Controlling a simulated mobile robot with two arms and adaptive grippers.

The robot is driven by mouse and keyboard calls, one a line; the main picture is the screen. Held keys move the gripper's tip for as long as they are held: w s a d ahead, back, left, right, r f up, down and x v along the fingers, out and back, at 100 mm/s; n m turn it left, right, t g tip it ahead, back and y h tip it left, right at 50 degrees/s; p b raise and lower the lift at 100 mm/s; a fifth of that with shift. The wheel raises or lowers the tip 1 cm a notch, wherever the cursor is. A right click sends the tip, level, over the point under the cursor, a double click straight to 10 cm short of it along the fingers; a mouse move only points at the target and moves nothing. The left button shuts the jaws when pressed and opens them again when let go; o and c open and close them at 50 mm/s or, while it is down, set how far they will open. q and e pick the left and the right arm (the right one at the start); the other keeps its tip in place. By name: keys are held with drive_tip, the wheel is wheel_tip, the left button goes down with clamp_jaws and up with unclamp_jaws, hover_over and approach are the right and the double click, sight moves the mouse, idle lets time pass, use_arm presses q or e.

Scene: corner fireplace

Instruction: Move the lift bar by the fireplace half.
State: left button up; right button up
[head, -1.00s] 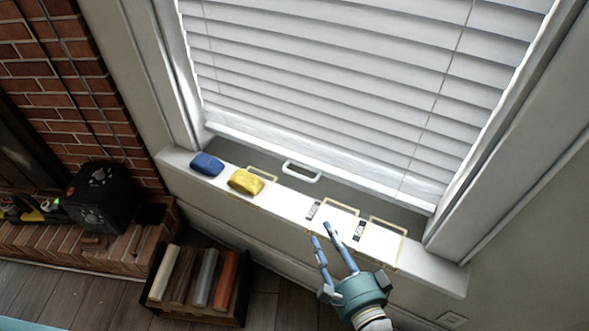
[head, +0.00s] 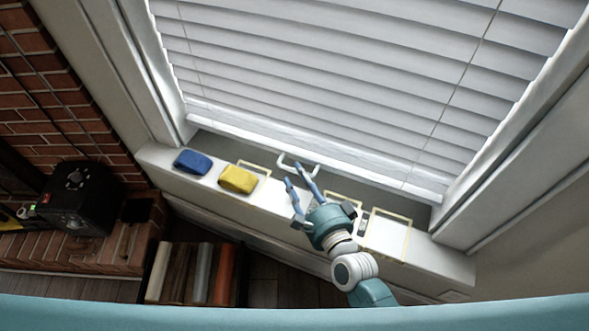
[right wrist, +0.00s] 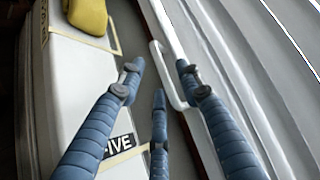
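The white lift bar (head: 291,168) is a U-shaped handle on the bottom rail of the lowered blind (head: 340,70), left of the rail's middle. My right gripper (head: 295,173) is open and empty, with its blue fingers pointing up at the bar. In the right wrist view, the lift bar (right wrist: 166,78) shows between the spread fingers of the right gripper (right wrist: 160,66). I cannot tell whether any finger touches it. My left gripper is not in view.
A blue pouch (head: 193,161) and a yellow pouch (head: 238,179) lie on the white sill (head: 450,262), which has yellow outlines and labels. The brick fireplace (head: 80,110) with a black box (head: 80,195) is at the left. A crate of coloured rolls (head: 240,285) stands on the floor.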

sight(295, 170)
drive_tip(key=x, duration=0.2)
drive_tip(key=shift+w+a, duration=0.15)
drive_tip(key=shift+w, duration=0.4)
drive_tip(key=shift+f, duration=0.1)
drive_tip(key=shift+c, duration=0.3)
clamp_jaws()
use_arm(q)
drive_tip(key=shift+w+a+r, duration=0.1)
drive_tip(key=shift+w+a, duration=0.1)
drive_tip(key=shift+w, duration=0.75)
